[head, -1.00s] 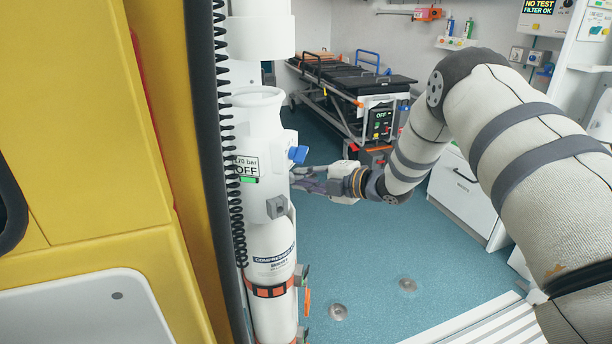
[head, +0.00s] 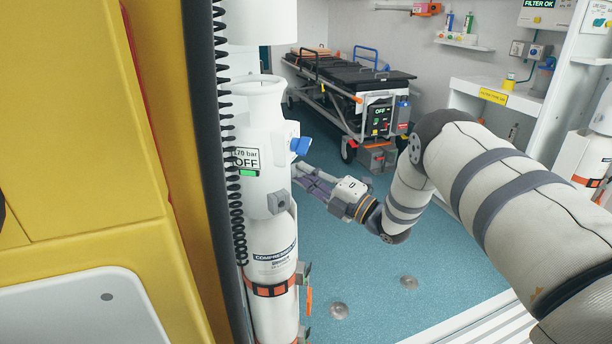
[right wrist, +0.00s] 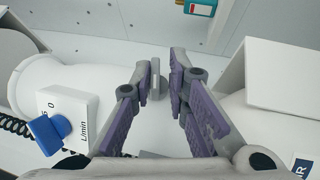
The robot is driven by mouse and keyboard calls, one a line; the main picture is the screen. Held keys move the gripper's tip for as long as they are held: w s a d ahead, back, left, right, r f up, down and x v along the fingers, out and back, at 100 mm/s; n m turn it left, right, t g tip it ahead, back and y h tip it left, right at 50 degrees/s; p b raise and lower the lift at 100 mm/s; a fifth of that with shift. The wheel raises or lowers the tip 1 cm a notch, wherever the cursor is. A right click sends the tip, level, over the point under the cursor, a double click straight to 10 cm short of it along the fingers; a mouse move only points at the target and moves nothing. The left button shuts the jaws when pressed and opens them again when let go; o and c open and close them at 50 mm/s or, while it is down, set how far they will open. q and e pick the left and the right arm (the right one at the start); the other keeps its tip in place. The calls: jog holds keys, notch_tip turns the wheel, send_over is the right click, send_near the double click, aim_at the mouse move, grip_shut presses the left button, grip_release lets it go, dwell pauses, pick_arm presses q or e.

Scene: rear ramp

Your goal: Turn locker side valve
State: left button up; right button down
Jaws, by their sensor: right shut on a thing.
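A white cylinder unit (head: 262,225) stands upright at the left of the head view. Its display (head: 246,158) reads OFF above a green mark. A blue knob (head: 300,146) sticks out of its right side; it also shows in the right wrist view (right wrist: 50,132), on a box marked L/min. My right gripper (head: 298,172) reaches the unit's right side just below the blue knob. In the right wrist view its purple-padded fingers (right wrist: 165,80) are close together around a small grey valve handle (right wrist: 155,78), which they partly hide. My left gripper is not in view.
A yellow panel (head: 75,130) and a black coiled cable (head: 226,100) stand close left of the unit. A stretcher (head: 345,75) stands behind. A white counter (head: 480,90) is at the back right.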

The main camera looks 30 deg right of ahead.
jog(key=shift+w+r, duration=0.1)
jog(key=shift+r, duration=0.55)
jog(key=c, duration=1.7)
grip_release()
jog(key=shift+f, duration=0.4)
jog(key=v, duration=1.2)
jog(key=shift+a+f, duration=0.1)
